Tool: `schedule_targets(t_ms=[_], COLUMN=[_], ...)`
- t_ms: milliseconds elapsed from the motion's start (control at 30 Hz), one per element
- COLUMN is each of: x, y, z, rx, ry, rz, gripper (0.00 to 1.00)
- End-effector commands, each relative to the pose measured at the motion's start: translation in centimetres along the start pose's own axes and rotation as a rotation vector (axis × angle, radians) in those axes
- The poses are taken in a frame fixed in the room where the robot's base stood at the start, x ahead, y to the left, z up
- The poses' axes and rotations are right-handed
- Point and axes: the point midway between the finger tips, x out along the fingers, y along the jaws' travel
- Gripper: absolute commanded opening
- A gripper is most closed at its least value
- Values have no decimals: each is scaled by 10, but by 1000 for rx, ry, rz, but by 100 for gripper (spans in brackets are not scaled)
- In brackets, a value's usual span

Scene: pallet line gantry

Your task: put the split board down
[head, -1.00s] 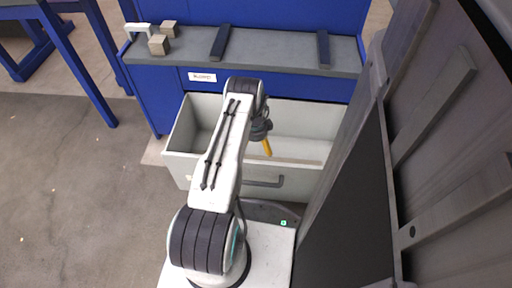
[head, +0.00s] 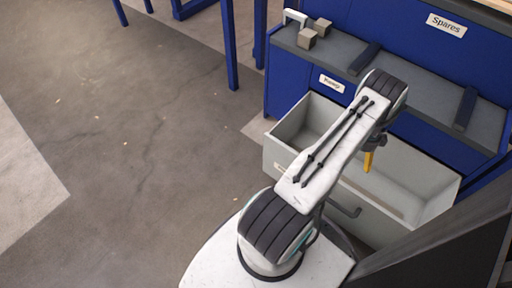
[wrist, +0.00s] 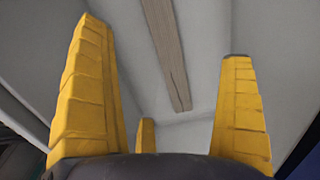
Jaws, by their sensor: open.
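The split board (wrist: 168,50) is a narrow grey-brown strip of wood with a crack near its end. In the wrist view it lies on the pale floor of the open drawer, seen between my yellow fingers and apart from them. In the head view the drawer (head: 284,160) is pulled out of the blue cabinet, and my arm hides part of its inside. My gripper (head: 369,162) hangs over the drawer with its fingers spread, open and empty.
The grey cabinet top (head: 420,78) carries dark bars, small wooden blocks (head: 307,39) and a white handle-like piece (head: 295,17). A dark panel stands close at the lower right. The floor (head: 120,150) on the left is clear.

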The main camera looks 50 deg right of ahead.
Motion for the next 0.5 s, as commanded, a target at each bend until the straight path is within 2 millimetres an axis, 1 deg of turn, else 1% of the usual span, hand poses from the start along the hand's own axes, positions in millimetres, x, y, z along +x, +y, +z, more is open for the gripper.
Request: schedule_targets(t_ms=[67, 133, 167, 267, 367, 400, 467, 500], x=[-2, -10, -16, -45, -87, -106, -136, -155], y=[-1, -2, -3, -4, 3, 10, 25, 37], z=[3, 12, 18, 52, 102, 125, 160, 181], rx=[-10, -43, -66, -192, -385, -477, -621, -719], ry=[0, 0, 0, -1, -2, -2, -3, -4], rz=[-1, -5, -8, -19, -34, -40, -50, -57], gripper=[98, 98, 98, 98, 98, 98, 98, 98])
